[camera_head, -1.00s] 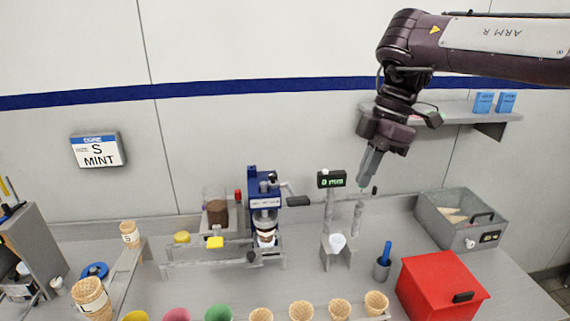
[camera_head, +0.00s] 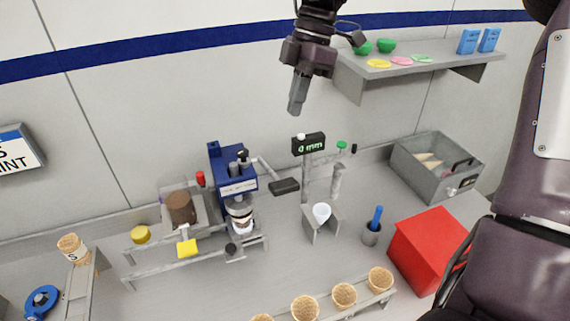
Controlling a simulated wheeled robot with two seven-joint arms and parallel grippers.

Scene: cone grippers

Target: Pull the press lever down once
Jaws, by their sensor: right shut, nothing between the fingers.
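The blue press (camera_head: 231,172) stands on the counter left of centre. Its lever is a thin grey rod sticking out to the right, ending in a dark handle (camera_head: 285,186). My right gripper (camera_head: 295,108) points down, fingers together and empty. It appears above the handle in the picture, apart from it, in front of the wall. How far it is from the lever in depth is hard to tell. My left gripper is out of view.
A gauge with a green display (camera_head: 308,144) stands right of the lever, by a white cup on a stand (camera_head: 321,213). A red box (camera_head: 428,250) and a grey bin (camera_head: 437,166) are further right. A shelf (camera_head: 415,68) is at upper right. Cones line the front rack.

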